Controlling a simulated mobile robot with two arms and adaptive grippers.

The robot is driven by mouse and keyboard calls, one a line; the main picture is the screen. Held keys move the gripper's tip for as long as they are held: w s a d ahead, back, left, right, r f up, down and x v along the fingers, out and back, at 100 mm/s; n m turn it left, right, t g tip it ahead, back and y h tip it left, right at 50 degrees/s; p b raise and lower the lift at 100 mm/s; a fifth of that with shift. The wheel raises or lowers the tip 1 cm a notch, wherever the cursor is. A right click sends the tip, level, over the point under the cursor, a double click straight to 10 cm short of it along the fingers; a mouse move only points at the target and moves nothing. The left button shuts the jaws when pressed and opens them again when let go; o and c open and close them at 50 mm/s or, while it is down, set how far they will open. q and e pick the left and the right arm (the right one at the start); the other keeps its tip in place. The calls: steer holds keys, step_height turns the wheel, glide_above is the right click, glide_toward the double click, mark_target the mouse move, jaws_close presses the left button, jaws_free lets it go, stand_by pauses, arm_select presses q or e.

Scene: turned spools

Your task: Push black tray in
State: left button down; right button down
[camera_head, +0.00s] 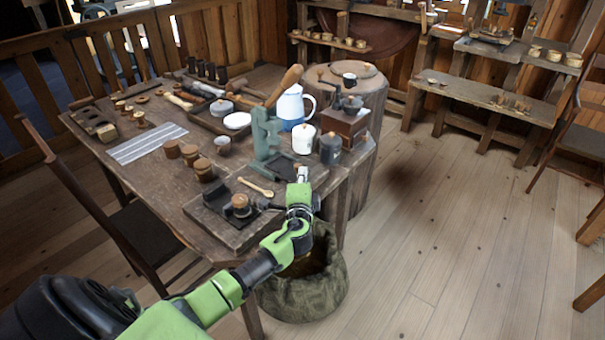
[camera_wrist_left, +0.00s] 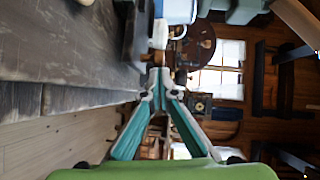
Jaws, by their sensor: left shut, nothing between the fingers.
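A flat black tray (camera_head: 316,172) lies on the wooden table (camera_head: 165,185) near its right edge, beside the green press (camera_head: 263,138). My left gripper (camera_head: 303,174) is shut and empty at the tray's near side, partly covering it. I cannot tell whether the fingertips touch it. In the left wrist view the shut fingers (camera_wrist_left: 158,76) point at a dark upright-looking edge (camera_wrist_left: 137,38), which seems to be the tray, seen sideways next to the table top. My right gripper is not in view.
A white lidded canister (camera_head: 304,141) and a dark lidded jar (camera_head: 330,150) stand just behind the tray. A cloth sack (camera_head: 310,292) stands on the floor below my arm.

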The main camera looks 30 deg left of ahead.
mark_target(293, 178)
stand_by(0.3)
arm_select(q)
steer(key=a+b, duration=0.1)
steer(key=a, duration=0.2)
steer(key=shift+w+f, duration=0.1)
steer(key=shift+a, duration=0.35)
